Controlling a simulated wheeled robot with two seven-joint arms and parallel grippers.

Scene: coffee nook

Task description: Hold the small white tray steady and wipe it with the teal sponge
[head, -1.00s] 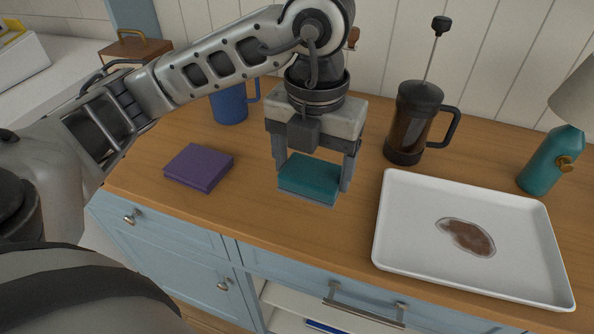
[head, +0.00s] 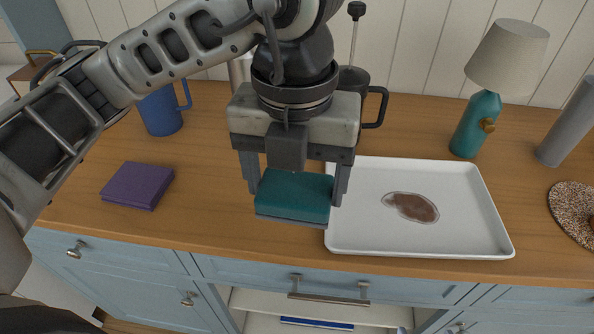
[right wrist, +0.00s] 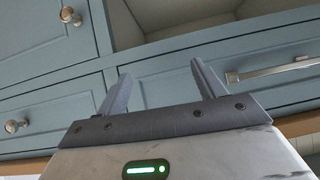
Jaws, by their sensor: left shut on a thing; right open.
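The teal sponge (head: 293,195) is held between the fingers of my left gripper (head: 296,190) in the head view. It appears raised above the counter, in front of the left edge of the white tray (head: 470,237). The tray lies flat on the wooden counter, with a brown stain (head: 412,207) near its middle. The sponge and gripper hide the tray's left edge in part. My right gripper (right wrist: 160,85) is open and empty in the right wrist view, facing the blue cabinet fronts. It does not show in the head view.
A purple folded cloth (head: 137,186) and a blue mug (head: 160,110) are at left. The French press (head: 352,80) stands behind my left gripper. A teal lamp (head: 476,122), a grey cylinder (head: 567,122) and a speckled round mat (head: 575,208) are at right. Drawer handles (head: 330,290) stick out below the counter.

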